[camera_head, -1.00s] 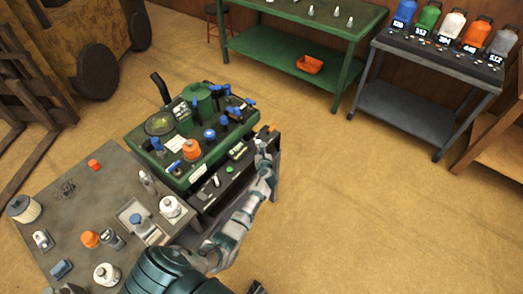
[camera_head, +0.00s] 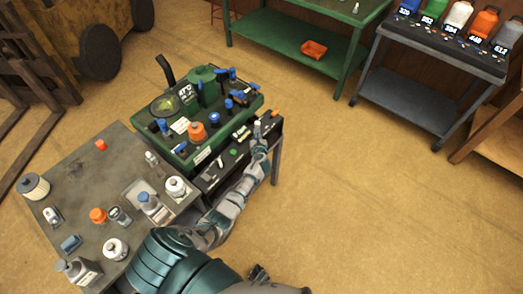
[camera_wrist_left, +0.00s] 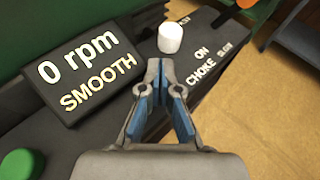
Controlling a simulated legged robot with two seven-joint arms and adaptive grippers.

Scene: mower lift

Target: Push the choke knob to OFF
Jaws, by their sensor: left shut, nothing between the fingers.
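A white knob (camera_wrist_left: 171,38) stands on the dark control panel (camera_wrist_left: 222,100), near the printed words ON and CHOKE. I take it to be the choke knob. My left gripper (camera_wrist_left: 160,66) points at it, with its fingertips shut and empty just short of the knob; I cannot tell if they touch. In the head view my left gripper (camera_head: 257,128) is over the right part of the panel, at the front of the green mower unit (camera_head: 205,150), and hides the knob there. The OFF label is not readable.
A display (camera_wrist_left: 85,72) reading 0 rpm and SMOOTH lies left of the gripper, with a green button (camera_wrist_left: 22,163) below it. An orange part (camera_wrist_left: 246,3) shows beyond the panel. A grey table (camera_head: 95,175) with bottles stands left. The floor (camera_head: 350,210) at right is clear.

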